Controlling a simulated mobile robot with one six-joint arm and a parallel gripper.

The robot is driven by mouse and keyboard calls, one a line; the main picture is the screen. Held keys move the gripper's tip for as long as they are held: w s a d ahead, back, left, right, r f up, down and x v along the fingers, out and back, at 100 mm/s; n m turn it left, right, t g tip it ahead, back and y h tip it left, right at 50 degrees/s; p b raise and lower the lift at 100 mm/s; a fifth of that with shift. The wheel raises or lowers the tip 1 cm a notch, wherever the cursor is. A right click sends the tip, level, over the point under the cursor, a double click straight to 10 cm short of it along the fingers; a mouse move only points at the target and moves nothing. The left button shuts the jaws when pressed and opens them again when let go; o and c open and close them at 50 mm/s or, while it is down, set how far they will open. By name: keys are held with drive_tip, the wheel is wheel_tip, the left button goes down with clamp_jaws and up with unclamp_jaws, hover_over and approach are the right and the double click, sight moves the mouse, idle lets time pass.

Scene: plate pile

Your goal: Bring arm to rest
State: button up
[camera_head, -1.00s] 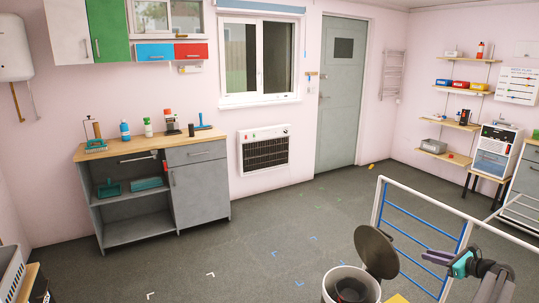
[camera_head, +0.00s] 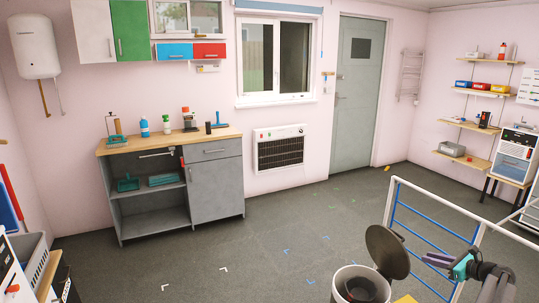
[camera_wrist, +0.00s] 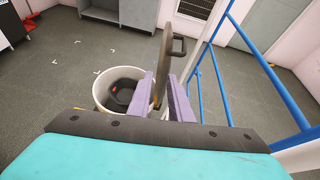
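My gripper (camera_head: 430,259) is at the lower right of the head view, with purple fingers and a teal body, raised above the floor. It points left. In the wrist view its two fingers (camera_wrist: 161,78) stand apart, with no object visibly held between them. A white bin (camera_head: 338,293) stands to the left of the gripper, with a dark item (camera_wrist: 122,92) inside. A round dark lid (camera_head: 387,252) stands tilted up at the bin's edge. It shows beyond the fingers in the wrist view, and in the head view a gap separates it from the gripper.
A white rail frame with blue bars (camera_head: 435,235) stands close behind my gripper. A basket (camera_head: 36,262) is at the lower left. The middle floor (camera_head: 230,250) is mostly clear.

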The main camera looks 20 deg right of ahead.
drive_tip(key=w+a+f+n+g+y, duration=0.1)
drive_tip(key=w+a+f+y, duration=0.1)
drive_tip(key=w+a+f, duration=0.5)
drive_tip(key=w+a+f+n+g+y, duration=0.1)
drive_tip(key=w+a, duration=0.4)
drive_tip(key=a, duration=0.5)
drive_tip(key=w+a+f+n+y, duration=0.1)
drive_tip(key=w+a+f+y, duration=0.1)
drive_tip(key=w+a+f, duration=0.5)
drive_tip(key=s+a+f+n+g+y, duration=0.1)
drive_tip(key=a+f+n+g, duration=0.3)
drive_tip(key=a, duration=1.2)
drive_tip(key=s+a+f+n+g+y, duration=0.15)
drive_tip(key=a+f, duration=0.35)
drive_tip(key=a, duration=1)
drive_tip(key=s+a+f+n+g+h, duration=0.1)
drive_tip(key=s+a+f+n+g, duration=0.4)
drive_tip(key=s+a, duration=0.6)
drive_tip(key=s+a+f+n+g+h, duration=0.1)
drive_tip(key=s+a+f+n+g, duration=0.25)
drive_tip(key=s+a+f, duration=0.65)
drive_tip(key=s+d+r+n+g+h, duration=0.1)
drive_tip(key=s+n+h, duration=0.2)
drive_tip(key=s+n, duration=0.5)
drive_tip(key=s+d+r+n+g+h, duration=0.1)
drive_tip(key=s+n+h, duration=0.3)
drive_tip(key=s+n, duration=0.4)
drive_tip(key=shift+s+d+r+n+g, duration=0.3)
drive_tip(key=shift+s+d+g, duration=0.1)
drive_tip(key=shift+s, duration=0.6)
